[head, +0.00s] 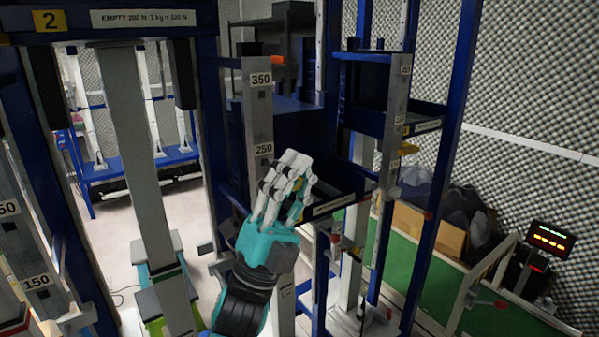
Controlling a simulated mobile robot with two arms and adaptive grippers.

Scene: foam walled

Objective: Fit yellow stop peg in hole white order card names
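My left gripper (290,180), a white-fingered hand with a teal palm, is raised in the middle of the head view, in front of the grey post with height labels. Its fingers are partly curled. A small yellowish patch shows by the fingers, but I cannot tell whether it is a held peg. A yellow piece (408,150) juts from the right-hand post. I cannot tell whether it is the stop peg. The grey post (262,115) carries labels 350 (261,79) and 250 (264,149); its lower part is behind the hand. I cannot make out an order card. My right gripper is not in view.
Blue frame uprights (440,170) and dark blue trays (415,118) stand close to the hand. A lit red display (549,238) stands far right.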

